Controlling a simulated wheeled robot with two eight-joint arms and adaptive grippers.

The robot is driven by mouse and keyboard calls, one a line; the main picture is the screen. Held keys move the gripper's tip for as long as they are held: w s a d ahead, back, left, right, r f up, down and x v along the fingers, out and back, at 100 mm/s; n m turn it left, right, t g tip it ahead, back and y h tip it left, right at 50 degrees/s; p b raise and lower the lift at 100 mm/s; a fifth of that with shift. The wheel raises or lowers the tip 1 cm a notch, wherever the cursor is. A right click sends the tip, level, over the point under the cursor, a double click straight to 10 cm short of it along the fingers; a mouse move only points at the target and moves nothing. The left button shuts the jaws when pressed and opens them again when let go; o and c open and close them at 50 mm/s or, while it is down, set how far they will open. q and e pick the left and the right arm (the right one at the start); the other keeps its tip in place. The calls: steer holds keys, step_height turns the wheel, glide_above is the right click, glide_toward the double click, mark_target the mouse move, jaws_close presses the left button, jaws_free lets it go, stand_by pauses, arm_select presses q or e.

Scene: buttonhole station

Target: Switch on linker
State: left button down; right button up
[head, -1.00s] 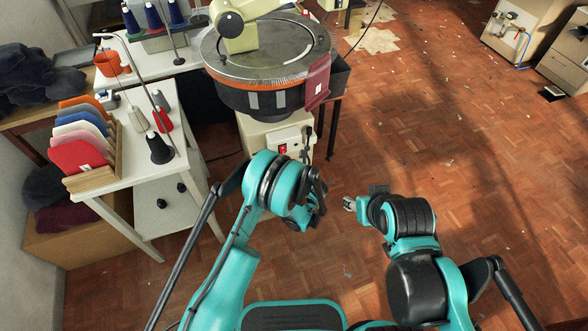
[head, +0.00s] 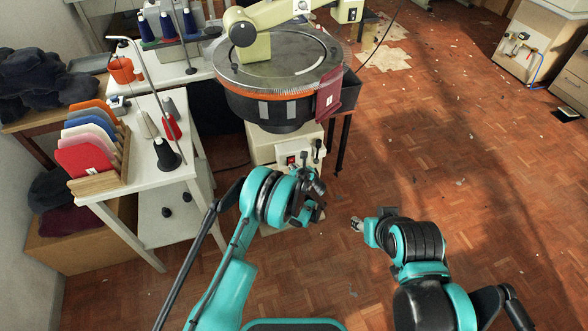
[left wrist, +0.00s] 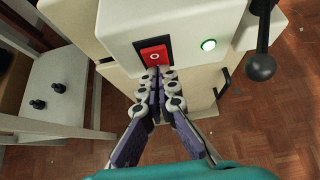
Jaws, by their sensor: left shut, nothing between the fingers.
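The linker (head: 280,75) is a round dial machine on a cream housing (head: 268,148). Its red switch (head: 291,160) is on the housing front. In the left wrist view the red rocker switch (left wrist: 154,54) sits in a black frame and shows a white ring mark.
A black-knobbed lever (left wrist: 261,66) sticks out right of the lamp. A white table (head: 150,182) with thread cones and a rack of coloured fabric pieces (head: 92,158) stands at left. Open parquet floor (head: 450,150) lies to the right.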

arm_select(q)
steer(key=shift+w+f, duration=0.15)
steer(key=shift+f, duration=0.1)
arm_select(e)
steer(key=shift+s, duration=0.15)
arm_select(q)
steer(key=shift+a+r, duration=0.1)
steer(key=shift+r, duration=0.1)
